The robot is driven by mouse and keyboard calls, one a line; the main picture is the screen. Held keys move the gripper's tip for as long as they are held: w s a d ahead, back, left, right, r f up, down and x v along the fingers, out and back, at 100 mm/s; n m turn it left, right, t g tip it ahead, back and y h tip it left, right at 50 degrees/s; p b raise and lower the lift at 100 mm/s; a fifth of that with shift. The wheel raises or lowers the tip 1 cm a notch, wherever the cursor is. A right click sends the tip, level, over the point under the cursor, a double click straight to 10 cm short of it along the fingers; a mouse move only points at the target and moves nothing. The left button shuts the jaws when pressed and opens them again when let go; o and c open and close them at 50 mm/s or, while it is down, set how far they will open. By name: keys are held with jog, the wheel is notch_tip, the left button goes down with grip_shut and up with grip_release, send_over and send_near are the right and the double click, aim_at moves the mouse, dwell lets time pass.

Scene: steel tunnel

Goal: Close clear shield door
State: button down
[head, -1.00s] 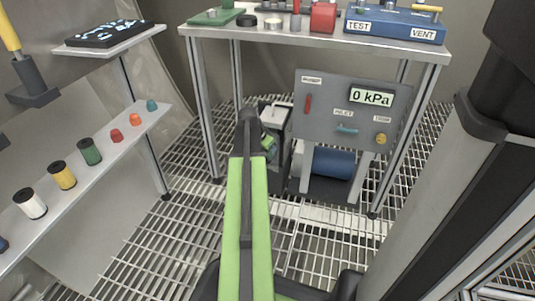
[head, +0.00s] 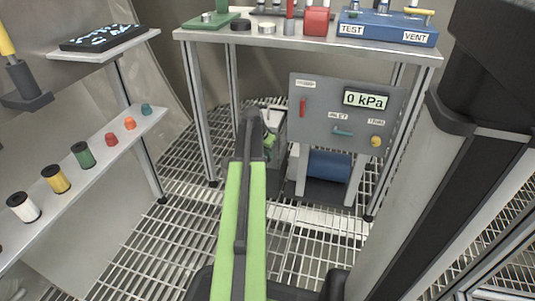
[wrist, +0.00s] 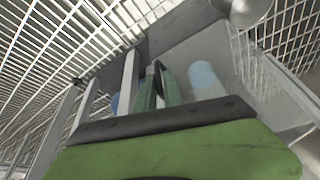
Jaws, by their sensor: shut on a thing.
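My gripper (head: 269,143) reaches under the steel table, beside a dark-framed unit (head: 276,122) on the floor. My own forearm hides much of that unit. In the wrist view, my gripper's greenish fingers (wrist: 159,92) are shut on a thin dark piece (wrist: 158,76), which may be a handle. A clear shield door cannot be made out with certainty in either view, so I cannot tell how far it stands open.
A grey panel (head: 321,115) reading 0 kPa and a blue cylinder (head: 329,165) are right of my gripper. The steel table (head: 300,43) is above, with a leg (head: 198,120) to the left. A shelf with spools (head: 100,150) stands left. The grated floor (head: 165,240) is clear in front.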

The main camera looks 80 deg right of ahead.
jog(key=c, duration=1.5)
grip_release()
jog(key=shift+s+d, duration=0.15)
jog(key=shift+s, duration=0.1)
jog(key=p+v, duration=1.6)
jog(key=v, duration=0.1)
jog(key=shift+a+r, duration=0.15)
jog(key=shift+a, duration=0.05)
